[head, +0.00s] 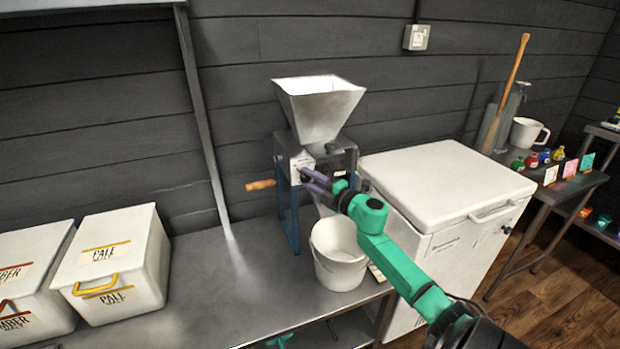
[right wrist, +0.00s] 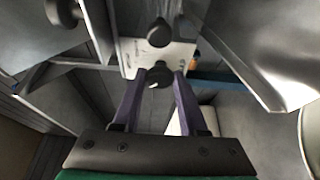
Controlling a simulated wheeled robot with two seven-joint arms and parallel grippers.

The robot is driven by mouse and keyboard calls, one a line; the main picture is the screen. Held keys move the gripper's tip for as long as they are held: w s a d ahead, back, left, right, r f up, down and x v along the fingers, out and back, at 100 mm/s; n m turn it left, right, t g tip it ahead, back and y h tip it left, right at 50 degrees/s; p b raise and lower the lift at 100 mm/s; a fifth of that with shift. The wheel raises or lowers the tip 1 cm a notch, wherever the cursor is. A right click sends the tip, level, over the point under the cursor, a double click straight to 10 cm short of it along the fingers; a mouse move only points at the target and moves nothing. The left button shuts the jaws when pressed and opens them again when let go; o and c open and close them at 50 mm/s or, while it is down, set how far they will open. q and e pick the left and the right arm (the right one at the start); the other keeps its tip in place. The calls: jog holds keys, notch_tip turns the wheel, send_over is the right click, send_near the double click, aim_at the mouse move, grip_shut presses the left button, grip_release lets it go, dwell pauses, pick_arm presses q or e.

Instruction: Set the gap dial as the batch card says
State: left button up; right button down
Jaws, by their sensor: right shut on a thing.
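The grain mill has a white hopper (head: 318,108) on top, a dark body (head: 343,160) and a pale plate on its front left. In the right wrist view the plate (right wrist: 132,55) carries a black dial knob (right wrist: 158,76) with a small light mark. My right gripper (head: 312,181) has its purple fingers shut on this knob, one on each side; it also shows in the right wrist view (right wrist: 160,80). The knob is hidden by the fingers in the head view. The dial's scale is too small to read. I cannot identify the batch card. My left gripper is not in view.
A second black knob (right wrist: 159,32) sits close by on the plate. A wooden crank handle (head: 261,185) sticks out left of the mill. A white bucket (head: 338,262) stands below it. A white chest (head: 440,180) stands right; a pale malt bin (head: 128,260) stands left.

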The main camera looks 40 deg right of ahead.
jog(key=shift+d, duration=0.1)
dwell(0.3)
jog(key=shift+c, duration=2.3)
grip_release()
jog(key=s, duration=1.4)
jog(key=shift+s+d, duration=0.25)
jog(key=shift+d, duration=0.15)
